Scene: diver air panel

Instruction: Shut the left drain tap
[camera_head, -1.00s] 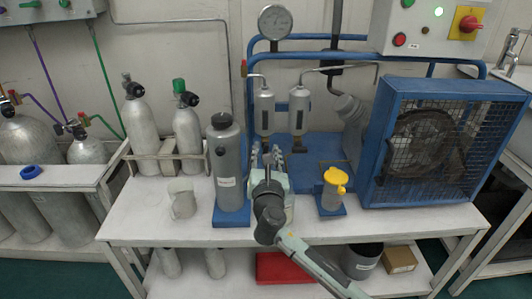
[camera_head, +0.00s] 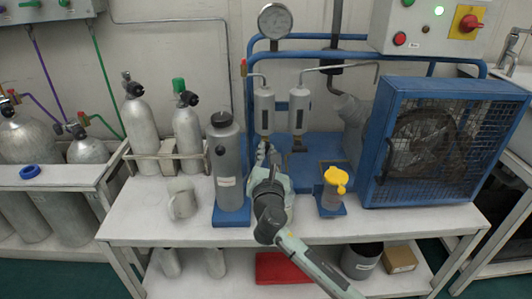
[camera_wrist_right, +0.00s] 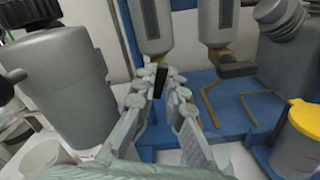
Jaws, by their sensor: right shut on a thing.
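The left drain tap is a black lever (camera_wrist_right: 161,78) on a brass fitting under the left grey cylinder (camera_head: 264,111). That cylinder also shows in the wrist view (camera_wrist_right: 151,25). My right gripper (camera_head: 267,157) is in front of and below this cylinder. In the wrist view the fingers (camera_wrist_right: 162,92) are closed around the lever's lower end, which hangs down between the fingertips. The right drain tap (camera_wrist_right: 236,69), under the right cylinder (camera_head: 299,110), has its black handle pointing sideways to the right. In the head view my gripper hides the left tap. My left gripper is not in view.
A large grey canister (camera_head: 226,165) stands close left of my gripper. A yellow-topped cup (camera_head: 335,182) stands to the right, before the caged blue fan (camera_head: 440,140). A pitcher (camera_head: 181,200) is at the left. The bench front (camera_head: 400,222) is mostly clear.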

